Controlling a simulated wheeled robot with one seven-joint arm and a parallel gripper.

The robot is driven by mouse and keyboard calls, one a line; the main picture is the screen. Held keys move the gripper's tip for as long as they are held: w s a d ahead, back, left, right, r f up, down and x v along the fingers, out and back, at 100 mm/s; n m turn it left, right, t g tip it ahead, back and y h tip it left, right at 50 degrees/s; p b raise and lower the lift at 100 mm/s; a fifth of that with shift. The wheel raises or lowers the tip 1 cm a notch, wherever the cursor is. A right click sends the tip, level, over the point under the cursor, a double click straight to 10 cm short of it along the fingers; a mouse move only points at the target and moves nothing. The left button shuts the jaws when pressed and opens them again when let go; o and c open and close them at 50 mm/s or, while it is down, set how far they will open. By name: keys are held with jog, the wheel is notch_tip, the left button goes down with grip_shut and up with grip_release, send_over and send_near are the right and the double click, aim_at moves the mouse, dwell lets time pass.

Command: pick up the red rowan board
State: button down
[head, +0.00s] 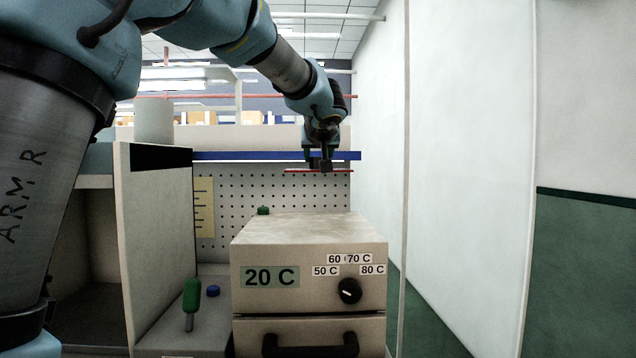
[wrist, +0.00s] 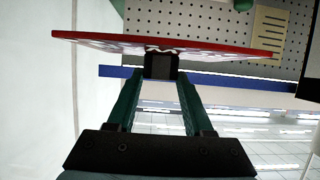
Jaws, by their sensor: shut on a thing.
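The red rowan board (head: 303,170) shows in the head view as a thin red edge at the tip of my gripper (head: 323,164). In the wrist view the board (wrist: 100,39) is seen nearly edge-on, spanning most of the upper picture. The board is held in the air above and behind the beige box, in front of the pegboard. Most of its flat face cannot be seen from the head view.
A beige box (head: 310,228) with a "20 C" label, a knob and a drawer handle stands below. A green-handled tool (head: 191,295) and a blue cap (head: 213,291) lie left of it. A blue-edged shelf (head: 230,156) runs behind. A pale wall (head: 470,130) stands at right.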

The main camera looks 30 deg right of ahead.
notch_tip(320, 180, up, 16)
jog(key=p, duration=0.2)
jog(key=shift+f, duration=0.2)
dwell(0.3)
